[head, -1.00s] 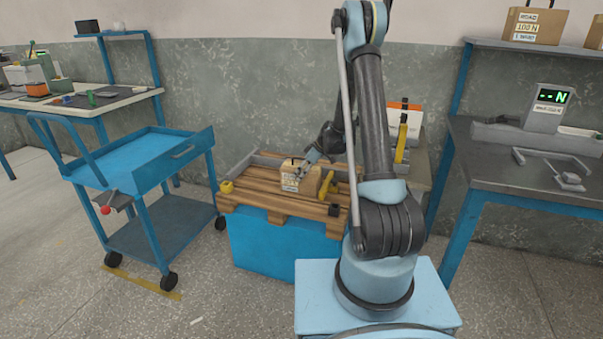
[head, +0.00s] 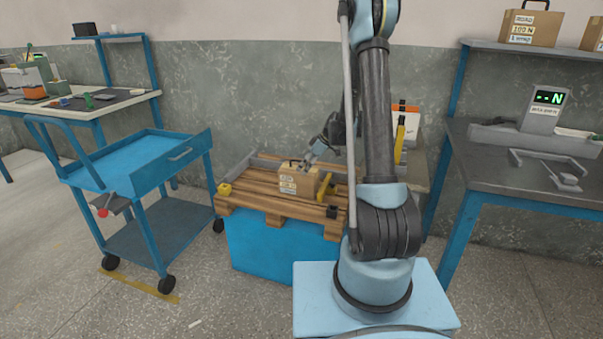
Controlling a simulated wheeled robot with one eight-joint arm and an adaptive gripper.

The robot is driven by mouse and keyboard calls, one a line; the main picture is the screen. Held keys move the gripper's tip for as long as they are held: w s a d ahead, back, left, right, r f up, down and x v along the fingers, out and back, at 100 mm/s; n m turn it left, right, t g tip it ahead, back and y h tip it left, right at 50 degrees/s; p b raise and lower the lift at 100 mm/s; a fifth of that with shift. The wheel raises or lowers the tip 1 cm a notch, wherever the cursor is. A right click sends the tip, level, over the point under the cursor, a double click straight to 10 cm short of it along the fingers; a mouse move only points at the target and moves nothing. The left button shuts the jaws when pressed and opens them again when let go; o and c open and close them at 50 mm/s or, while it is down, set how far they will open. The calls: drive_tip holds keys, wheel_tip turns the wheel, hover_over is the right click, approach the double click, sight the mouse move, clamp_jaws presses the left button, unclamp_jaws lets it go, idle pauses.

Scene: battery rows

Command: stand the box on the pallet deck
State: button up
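The brown box (head: 297,184), with pale labels on its front and a dark handle on top, stands upright on the slatted wooden pallet deck (head: 262,202). The deck lies on a blue base. My gripper (head: 304,165) is at the top of the box, towards its right side, with the arm coming in from behind and right. Its fingers are small in this view. I cannot tell whether they touch the box or how far apart they are.
Yellow parts (head: 224,189) and a black part (head: 332,211) sit at the deck's edges. A blue cart (head: 140,165) stands left of the pallet. A grey workbench (head: 500,175) with a display unit (head: 545,108) is at the right. Boxes (head: 531,28) stand on its shelf.

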drive_tip(key=v, duration=0.6)
drive_tip(key=shift+s+d+r, duration=0.1)
drive_tip(key=shift+r, duration=0.15)
drive_tip(key=s+d+r+m+h, duration=0.1)
drive_tip(key=s+d+r+m, duration=0.1)
drive_tip(key=s+r, duration=0.35)
drive_tip(key=s+d+r+m+h, duration=0.1)
drive_tip(key=s+r+m, duration=0.1)
drive_tip(key=s, duration=0.7)
drive_tip(key=s+d+r+m+h, duration=0.1)
drive_tip(key=s+d+r+m, duration=0.2)
drive_tip(key=s, duration=0.4)
drive_tip(key=s+d+f+m+h, duration=0.1)
drive_tip(key=s+d+f+m, duration=0.1)
drive_tip(key=s, duration=0.9)
drive_tip(key=s+d+f+m+h, duration=0.2)
drive_tip(key=s+d+m, duration=0.1)
drive_tip(key=s, duration=0.8)
drive_tip(key=shift+m, duration=0.9)
drive_tip(key=shift+d+f, duration=0.1)
